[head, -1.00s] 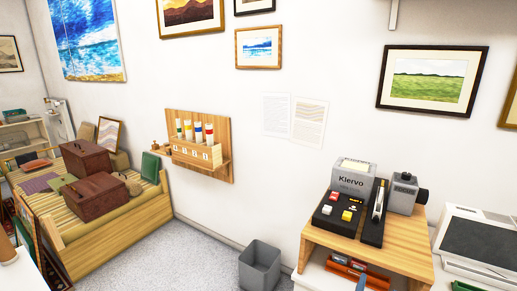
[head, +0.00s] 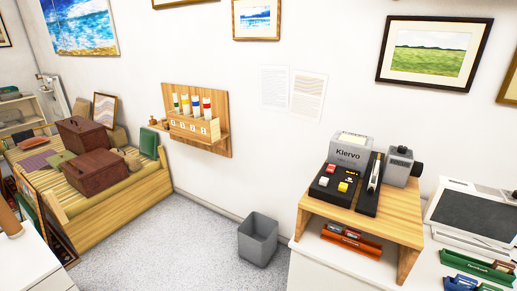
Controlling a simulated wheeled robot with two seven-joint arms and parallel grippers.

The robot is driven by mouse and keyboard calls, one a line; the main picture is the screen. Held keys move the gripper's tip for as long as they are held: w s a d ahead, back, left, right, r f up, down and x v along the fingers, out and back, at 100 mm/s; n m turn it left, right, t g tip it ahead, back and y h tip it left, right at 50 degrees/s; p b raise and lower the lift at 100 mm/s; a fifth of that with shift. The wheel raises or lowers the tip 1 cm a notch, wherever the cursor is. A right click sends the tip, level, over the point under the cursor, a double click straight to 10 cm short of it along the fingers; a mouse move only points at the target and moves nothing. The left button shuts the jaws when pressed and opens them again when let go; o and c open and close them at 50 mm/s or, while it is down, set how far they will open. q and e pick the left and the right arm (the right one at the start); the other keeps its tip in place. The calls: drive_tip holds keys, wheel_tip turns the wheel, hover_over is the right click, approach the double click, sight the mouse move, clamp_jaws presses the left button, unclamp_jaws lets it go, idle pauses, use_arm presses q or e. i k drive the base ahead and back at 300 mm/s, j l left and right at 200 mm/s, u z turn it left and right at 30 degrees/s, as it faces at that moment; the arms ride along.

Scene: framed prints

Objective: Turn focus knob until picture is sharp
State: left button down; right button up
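A grey box labelled "Klervo" (head: 350,148) stands at the back of a wooden stand at the right. A smaller grey unit (head: 399,167) stands beside it, with a dark round knob (head: 417,170) on its right side. Its label is too small to read now. A black control panel (head: 335,184) with red, white and yellow buttons lies in front of the Klervo box. A black slotted piece (head: 369,185) stands between the panel and the knob unit. No sharp or blurred projected picture can be made out. Neither gripper is in view.
The wooden stand (head: 402,220) sits on a white counter, with an orange tray (head: 350,241) beneath. A screen device (head: 475,212) and green tray (head: 475,267) are at the right. A grey bin (head: 258,240) stands on open carpet. A wooden bed-like box (head: 120,195) is at the left.

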sight(402, 150)
drive_tip(key=z, duration=2.55)
drive_tip(key=i+l+u, duration=0.15)
drive_tip(key=i+u, duration=0.3)
drive_tip(key=i+l+u, duration=0.95)
drive_tip(key=i, duration=0.15)
